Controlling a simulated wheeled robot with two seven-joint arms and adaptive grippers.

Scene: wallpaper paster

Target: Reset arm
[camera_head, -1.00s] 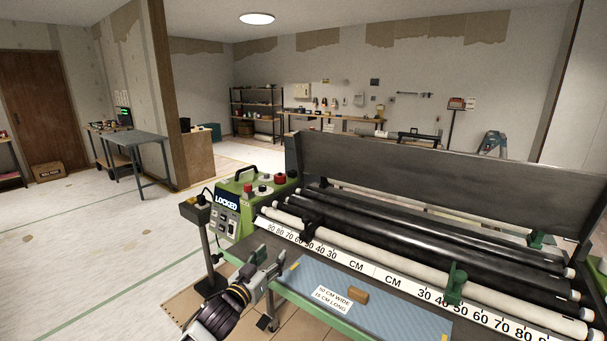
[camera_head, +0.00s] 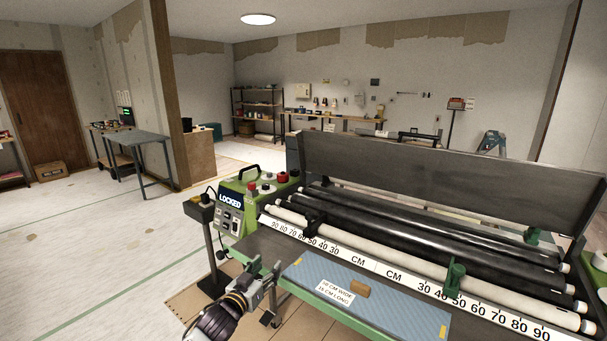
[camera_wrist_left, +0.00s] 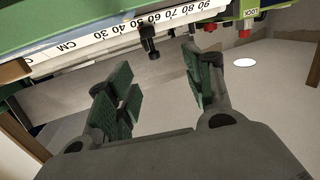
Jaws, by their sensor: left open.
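My left gripper (camera_head: 268,277) is open and empty in the head view, low in front of the wallpaper paster's green front edge, near its left end. In the left wrist view its green-padded fingers (camera_wrist_left: 160,92) stand apart with nothing between them. The wallpaper paster (camera_head: 400,256) has a green frame, black and white rollers, a raised dark cover and a centimetre scale (camera_head: 380,272). My right gripper is not in view.
A blue mat (camera_head: 385,313) with a sign (camera_head: 336,291) and a small brown block (camera_head: 360,289) lies on the paster's front shelf. A post (camera_head: 210,248) stands left of the control box. The floor to the left (camera_head: 80,250) is open. A grey table (camera_head: 138,142) stands farther back.

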